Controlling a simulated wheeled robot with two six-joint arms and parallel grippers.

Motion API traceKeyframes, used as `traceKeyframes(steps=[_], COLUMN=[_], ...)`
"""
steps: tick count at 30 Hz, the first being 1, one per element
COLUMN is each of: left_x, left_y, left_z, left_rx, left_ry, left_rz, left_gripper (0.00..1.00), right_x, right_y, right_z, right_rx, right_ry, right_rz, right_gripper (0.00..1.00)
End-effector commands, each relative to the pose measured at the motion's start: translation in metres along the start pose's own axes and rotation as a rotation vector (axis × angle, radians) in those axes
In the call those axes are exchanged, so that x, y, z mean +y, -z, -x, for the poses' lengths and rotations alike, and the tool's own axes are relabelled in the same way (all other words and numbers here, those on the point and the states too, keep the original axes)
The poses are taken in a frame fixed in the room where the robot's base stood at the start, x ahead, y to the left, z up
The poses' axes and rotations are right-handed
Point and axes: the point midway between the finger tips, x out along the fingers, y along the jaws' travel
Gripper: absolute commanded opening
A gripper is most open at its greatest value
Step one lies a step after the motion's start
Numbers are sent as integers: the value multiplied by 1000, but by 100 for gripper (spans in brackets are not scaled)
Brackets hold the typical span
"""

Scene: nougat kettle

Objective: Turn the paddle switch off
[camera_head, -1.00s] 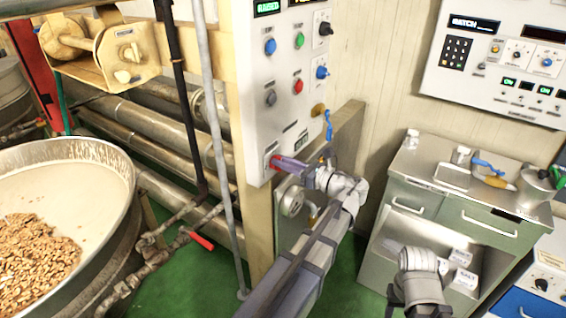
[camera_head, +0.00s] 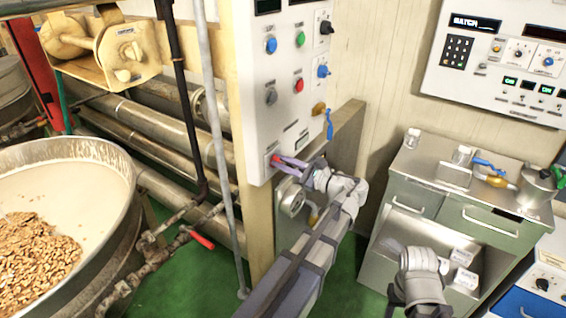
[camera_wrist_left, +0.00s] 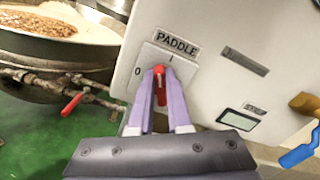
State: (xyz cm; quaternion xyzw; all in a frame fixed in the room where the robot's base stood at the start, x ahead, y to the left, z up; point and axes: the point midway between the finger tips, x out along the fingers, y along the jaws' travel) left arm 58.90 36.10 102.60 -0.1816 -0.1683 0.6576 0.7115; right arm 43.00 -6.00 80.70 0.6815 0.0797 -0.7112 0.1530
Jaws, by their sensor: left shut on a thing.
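The paddle switch has a red handle (camera_wrist_left: 159,84) on a white plate (camera_wrist_left: 150,58) under the label PADDLE in the left wrist view. The plate carries a 0 at left and an I at top. The handle stands roughly upright in that view. My left gripper (camera_wrist_left: 160,100) is shut on the handle, with a purple finger on each side. In the head view, my left gripper (camera_head: 290,164) reaches the lower corner of the white control panel (camera_head: 285,110). The fingers hide most of the switch there. My right arm shows at lower right, but its gripper does not show clearly.
A kettle (camera_head: 120,170) with nuts and a pale mass stands at left, with pipes (camera_head: 150,125) behind it. A blue-handled valve (camera_head: 328,122) sits on the panel's right side. A steel cabinet (camera_head: 430,165) stands at right. Green floor lies between.

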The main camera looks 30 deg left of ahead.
Motion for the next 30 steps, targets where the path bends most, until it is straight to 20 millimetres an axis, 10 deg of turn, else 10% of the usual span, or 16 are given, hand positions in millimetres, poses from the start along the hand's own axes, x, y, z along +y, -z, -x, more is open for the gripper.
traceKeyframes(steps=[30], left_x=[12], left_y=[6], left_z=[0], left_rx=[1], left_ry=[-3], left_rz=[904], left_gripper=[0], right_x=[-1], right_y=[1], right_z=[-10], right_rx=[0], right_ry=[0], right_rz=[0], right_gripper=[50])
